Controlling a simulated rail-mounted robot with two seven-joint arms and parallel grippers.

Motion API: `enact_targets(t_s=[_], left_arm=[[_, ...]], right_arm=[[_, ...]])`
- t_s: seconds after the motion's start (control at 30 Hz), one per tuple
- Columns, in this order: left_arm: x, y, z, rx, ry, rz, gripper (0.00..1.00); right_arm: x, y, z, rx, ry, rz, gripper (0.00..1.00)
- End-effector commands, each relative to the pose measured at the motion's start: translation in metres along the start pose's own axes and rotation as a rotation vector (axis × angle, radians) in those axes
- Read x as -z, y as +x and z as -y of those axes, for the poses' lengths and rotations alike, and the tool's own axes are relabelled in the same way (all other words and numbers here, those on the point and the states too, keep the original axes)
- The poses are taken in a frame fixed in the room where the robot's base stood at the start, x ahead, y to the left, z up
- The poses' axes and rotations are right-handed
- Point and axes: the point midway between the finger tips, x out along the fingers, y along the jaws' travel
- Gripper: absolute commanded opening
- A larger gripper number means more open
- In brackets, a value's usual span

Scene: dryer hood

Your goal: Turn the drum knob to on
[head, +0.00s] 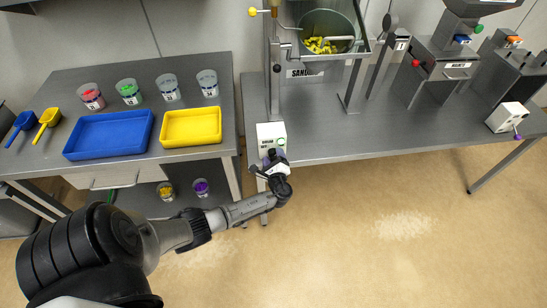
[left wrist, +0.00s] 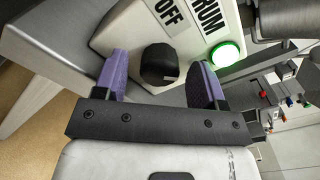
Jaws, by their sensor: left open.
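A white control box (head: 270,133) stands at the left front of the long grey table in the head view. The left wrist view shows its panel (left wrist: 135,40) close up, with the words OFF and DRUM. The black drum knob (left wrist: 159,64) is on this panel. A round green light (left wrist: 224,54) glows beside it. My left gripper (left wrist: 162,78) is open, with one purple finger on each side of the knob. I cannot tell whether the fingers touch it. In the head view my left gripper (head: 274,158) is at the box's front and hides the knob. My right gripper is out of view.
Behind the box stands a machine with a clear-walled hood and a drum (head: 327,29) of yellow pieces. The left table holds a blue tray (head: 108,154), a yellow tray (head: 191,142) and several cups. A second white box (head: 508,117) stands far right. The floor in front is clear.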

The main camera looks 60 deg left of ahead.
Motion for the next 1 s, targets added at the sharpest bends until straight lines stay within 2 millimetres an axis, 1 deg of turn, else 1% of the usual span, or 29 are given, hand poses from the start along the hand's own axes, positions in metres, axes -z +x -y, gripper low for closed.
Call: enact_targets(t_s=[0.07,0.17,0.5,0.7,0.83,1.0], left_arm=[[0.000,-0.005,0.000,0.000,0.001,-0.001,0.64],[0.000,-0.017,0.000,-0.001,0.000,-0.003,0.64],[0.000,-0.083,0.000,-0.001,0.000,-0.003,0.64],[0.000,-0.114,0.000,0.000,0.000,-0.003,0.64],[0.000,-0.128,-0.001,-0.001,0.001,-0.002,0.64],[0.000,-0.136,0.000,0.001,0.001,-0.001,0.64]], right_arm=[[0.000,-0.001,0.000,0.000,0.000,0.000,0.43],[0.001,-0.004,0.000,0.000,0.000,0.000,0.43],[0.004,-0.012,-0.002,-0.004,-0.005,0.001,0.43],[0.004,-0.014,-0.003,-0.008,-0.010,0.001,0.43],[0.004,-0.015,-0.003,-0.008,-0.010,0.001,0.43],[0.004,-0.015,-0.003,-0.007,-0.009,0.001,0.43]])
